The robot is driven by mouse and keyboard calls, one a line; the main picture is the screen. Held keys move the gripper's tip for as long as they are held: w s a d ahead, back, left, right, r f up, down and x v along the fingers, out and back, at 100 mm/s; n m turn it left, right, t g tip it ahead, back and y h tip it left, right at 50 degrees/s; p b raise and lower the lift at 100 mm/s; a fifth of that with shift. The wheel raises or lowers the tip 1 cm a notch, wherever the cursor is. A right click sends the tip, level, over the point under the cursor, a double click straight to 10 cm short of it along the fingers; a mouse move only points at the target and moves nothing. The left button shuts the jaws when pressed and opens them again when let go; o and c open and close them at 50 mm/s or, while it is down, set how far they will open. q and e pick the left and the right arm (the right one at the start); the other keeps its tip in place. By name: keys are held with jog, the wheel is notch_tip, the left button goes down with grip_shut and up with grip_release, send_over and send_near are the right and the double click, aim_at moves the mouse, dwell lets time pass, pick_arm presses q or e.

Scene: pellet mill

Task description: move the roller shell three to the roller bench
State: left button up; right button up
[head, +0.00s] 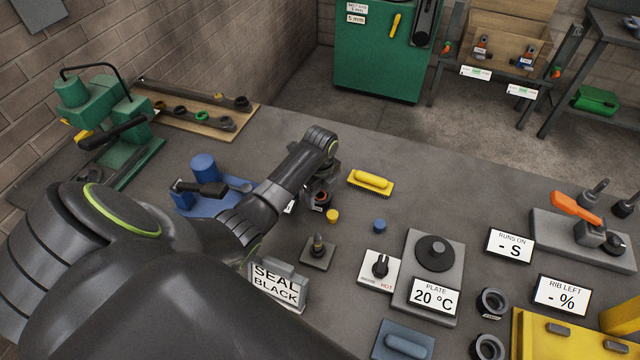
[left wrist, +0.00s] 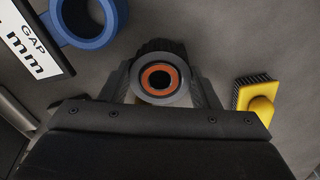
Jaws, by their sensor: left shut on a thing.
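My left gripper (head: 322,190) is over the middle of the grey worktop. It is shut on a dark ring-shaped roller shell (head: 321,202). In the left wrist view the roller shell (left wrist: 160,79) shows end-on between the two fingers (left wrist: 162,90), with a grey rim, an orange inner ring and a dark bore. I cannot read a number on it, nor tell whether it touches the worktop. Two other dark rings, one upper (head: 491,303) and one lower (head: 488,347), stand at the lower right. I cannot tell which surface is the roller bench. My right gripper is not in view.
Near the gripper are a yellow brush (head: 371,182), a yellow cap (head: 333,216), a blue cap (head: 380,226) and a blue device (head: 203,169). A wooden board with rings (head: 190,107) lies back left. A hotplate (head: 433,262) stands right. The worktop beyond the brush is clear.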

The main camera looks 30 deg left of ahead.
pick_arm(q)
jog(key=o, duration=2)
notch_tip(320, 180, up, 3)
jog(key=p, duration=0.3)
jog(key=shift+f, duration=0.2)
jog(key=shift+r+p, duration=0.35)
jog(key=shift+r, duration=2.85)
jog(key=shift+d+f, duration=0.1)
